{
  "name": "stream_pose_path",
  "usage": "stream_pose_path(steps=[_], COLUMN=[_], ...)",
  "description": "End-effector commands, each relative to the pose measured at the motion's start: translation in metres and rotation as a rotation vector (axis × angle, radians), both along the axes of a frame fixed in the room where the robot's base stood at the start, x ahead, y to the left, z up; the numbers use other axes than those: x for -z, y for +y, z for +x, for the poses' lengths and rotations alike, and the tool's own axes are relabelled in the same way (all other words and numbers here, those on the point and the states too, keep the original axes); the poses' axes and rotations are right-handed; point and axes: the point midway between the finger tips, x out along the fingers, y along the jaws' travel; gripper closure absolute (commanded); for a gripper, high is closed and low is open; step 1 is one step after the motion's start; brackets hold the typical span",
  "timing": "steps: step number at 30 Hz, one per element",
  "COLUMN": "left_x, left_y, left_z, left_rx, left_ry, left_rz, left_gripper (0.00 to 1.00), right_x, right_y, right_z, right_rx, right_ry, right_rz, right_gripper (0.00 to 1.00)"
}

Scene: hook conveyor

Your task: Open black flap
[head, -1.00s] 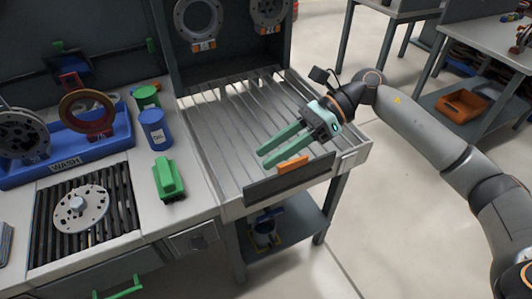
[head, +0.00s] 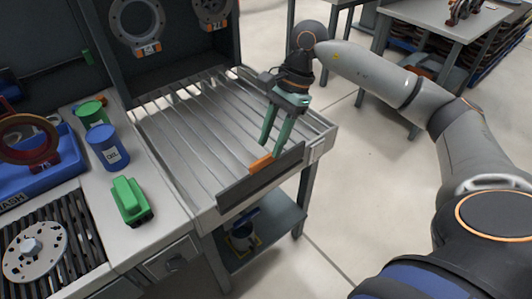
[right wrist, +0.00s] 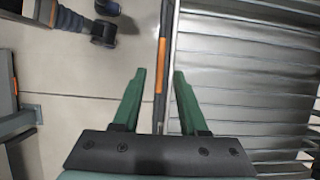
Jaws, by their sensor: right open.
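The black flap (head: 235,186) is a long dark panel standing upright along the front edge of the slatted metal conveyor. An orange tab (head: 261,163) sits at the middle of its top edge. My right gripper (head: 270,146) is open and points down just above the tab. In the right wrist view the flap (right wrist: 164,30) is a thin dark edge seen from above. Its orange strip (right wrist: 160,66) lies between the two green fingertips of my right gripper (right wrist: 160,74), with a gap on each side. I cannot tell the height left between fingertips and flap. My left gripper is out of view.
The slatted conveyor bed (head: 190,135) is empty behind the flap. A green object (head: 130,200), a blue can (head: 108,148) and a blue tray (head: 62,150) stand on the counter at left. A lower shelf (head: 262,240) sits under the conveyor. The floor in front is clear.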

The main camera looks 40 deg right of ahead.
Motion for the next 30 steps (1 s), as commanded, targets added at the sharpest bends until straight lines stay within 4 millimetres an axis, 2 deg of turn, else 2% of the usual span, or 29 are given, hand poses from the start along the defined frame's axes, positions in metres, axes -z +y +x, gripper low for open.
stream_pose_path(steps=[3, 7, 18, 30], left_x=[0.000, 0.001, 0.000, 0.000], left_y=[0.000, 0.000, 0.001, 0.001], left_z=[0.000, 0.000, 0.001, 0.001], left_rx=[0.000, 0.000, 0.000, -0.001], left_ry=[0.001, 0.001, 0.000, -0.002], left_rz=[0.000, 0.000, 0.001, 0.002], left_gripper=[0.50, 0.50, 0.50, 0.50], right_x=[0.018, 0.030, 0.035, 0.035], right_y=[0.008, 0.013, 0.015, 0.015], right_z=[-0.001, -0.001, -0.001, -0.001], right_rx=[-0.002, -0.001, -0.001, -0.001], right_ry=[0.002, 0.001, 0.000, -0.001], right_rz=[0.001, 0.001, 0.001, 0.001], right_gripper=[0.57, 0.57, 0.57, 1.00])
